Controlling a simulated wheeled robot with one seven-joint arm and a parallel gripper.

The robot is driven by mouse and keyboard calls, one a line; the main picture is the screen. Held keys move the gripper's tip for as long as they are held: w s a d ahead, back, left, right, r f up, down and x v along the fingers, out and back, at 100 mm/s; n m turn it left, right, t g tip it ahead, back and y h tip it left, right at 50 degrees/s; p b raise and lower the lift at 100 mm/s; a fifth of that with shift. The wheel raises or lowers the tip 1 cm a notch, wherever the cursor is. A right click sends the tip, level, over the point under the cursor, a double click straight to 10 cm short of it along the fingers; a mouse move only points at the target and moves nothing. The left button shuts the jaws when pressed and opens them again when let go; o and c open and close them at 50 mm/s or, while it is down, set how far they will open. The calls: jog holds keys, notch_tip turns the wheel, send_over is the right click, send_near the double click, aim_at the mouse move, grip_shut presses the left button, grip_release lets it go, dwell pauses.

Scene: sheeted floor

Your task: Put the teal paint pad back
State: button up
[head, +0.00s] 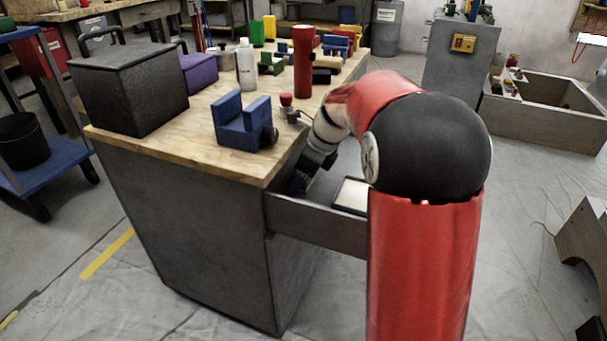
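An open grey drawer (312,224) sticks out from the right side of the wooden-topped workbench (190,130). My red arm reaches over it, and my gripper (303,182) points down into the drawer's left part, close to the bench. The fingertips are small, dark and partly hidden by the drawer front, so I cannot tell whether they are open or shut. A small bluish patch shows at the fingertips, but I cannot tell what it is. A white-topped block (352,194) lies in the drawer right of my gripper, partly behind my arm. I cannot make out the teal paint pad.
The benchtop holds a blue vise (244,122), a dark toolbox (130,88), a white bottle (246,65), a red flashlight (303,62) and several coloured blocks. A blue cart (55,160) stands left. A grey open box (545,110) lies back right. Sheeted floor in front is clear.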

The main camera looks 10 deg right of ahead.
jog(key=shift+o, duration=0.3)
jog(key=shift+r, duration=0.15)
jog(key=p+v, duration=0.2)
jog(key=v, duration=1)
